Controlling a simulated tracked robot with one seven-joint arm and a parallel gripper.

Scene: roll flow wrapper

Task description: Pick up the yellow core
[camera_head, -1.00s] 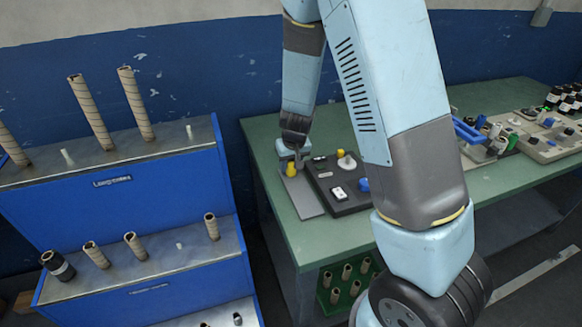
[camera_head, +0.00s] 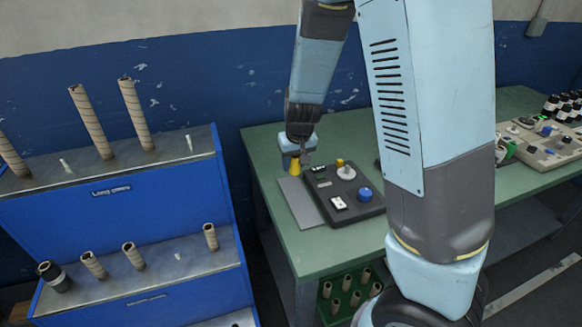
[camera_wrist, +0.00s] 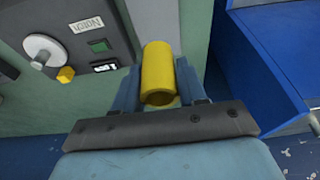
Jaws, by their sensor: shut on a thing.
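The yellow core (camera_wrist: 158,72) is a short hollow tube, held between the two blue fingers of my gripper (camera_wrist: 158,90) in the wrist view. Its open end faces the wrist camera. In the head view the yellow core (camera_head: 294,165) shows just below my gripper (camera_head: 298,156), over the far left part of the green table. It is above or at the grey plate (camera_head: 300,203); I cannot tell whether it touches it.
A dark control panel (camera_head: 318,188) with a blue knob (camera_head: 365,194), a white dial and a small yellow part lies right of the plate. A blue rack (camera_head: 110,195) with brown cores stands left. Another panel (camera_head: 548,145) and black bottles are at the far right.

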